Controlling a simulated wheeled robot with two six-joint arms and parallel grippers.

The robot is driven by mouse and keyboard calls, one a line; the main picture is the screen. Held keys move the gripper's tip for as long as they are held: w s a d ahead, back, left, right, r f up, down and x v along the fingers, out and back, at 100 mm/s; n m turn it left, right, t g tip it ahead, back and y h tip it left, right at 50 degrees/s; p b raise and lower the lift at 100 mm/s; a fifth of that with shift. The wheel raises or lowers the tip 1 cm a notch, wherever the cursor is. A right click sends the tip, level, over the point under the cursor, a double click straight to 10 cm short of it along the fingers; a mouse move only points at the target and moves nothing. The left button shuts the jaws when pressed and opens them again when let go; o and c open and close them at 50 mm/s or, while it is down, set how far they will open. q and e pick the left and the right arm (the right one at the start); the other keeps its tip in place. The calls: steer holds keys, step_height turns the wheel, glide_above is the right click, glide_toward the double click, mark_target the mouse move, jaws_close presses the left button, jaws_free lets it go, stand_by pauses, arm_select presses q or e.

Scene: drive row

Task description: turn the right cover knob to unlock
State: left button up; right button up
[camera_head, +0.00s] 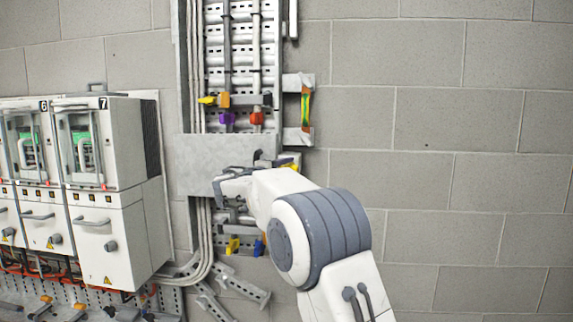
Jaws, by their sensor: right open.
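A plain grey cover plate (205,165) sits across the vertical cable duct on the wall. My right gripper (250,165) is at the right part of this cover, with its dark fingers in front of or against it. It is open. I cannot make out the right cover knob; the gripper and my white and grey right arm hide that part of the cover. I cannot tell whether the fingers are around the knob or touch it. My left gripper is not in view.
Coloured clamps, yellow, orange, purple and red (257,118), hold cables above the cover. Yellow and blue ones (233,246) show below it. A green-yellow strap (305,108) is at the right. White drive cabinets (105,170) stand at the left. The block wall (440,120) at the right is bare.

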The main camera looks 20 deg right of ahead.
jaws_close()
steer(key=shift+s+d+f+n+t+y+b, duration=0.15)
steer(key=shift+n+t+y+b, duration=0.4)
steer(key=shift+n+t+b, duration=2.05)
steer(key=shift+w+f+n+t+y+b, duration=0.1)
steer(key=shift+f+n+t+y+b, duration=0.3)
steer(key=shift+n+b, duration=4.35)
steer(key=shift+s+d+r+n+t+y+b, duration=0.1)
steer(key=shift+n+t+y+b, duration=0.9)
steer(key=shift+n+b, duration=2.65)
steer(key=shift+n+t, duration=0.4)
steer(key=shift+n, duration=0.1)
steer(key=shift+h, duration=0.35)
jaws_free()
steer(key=shift+r, duration=0.1)
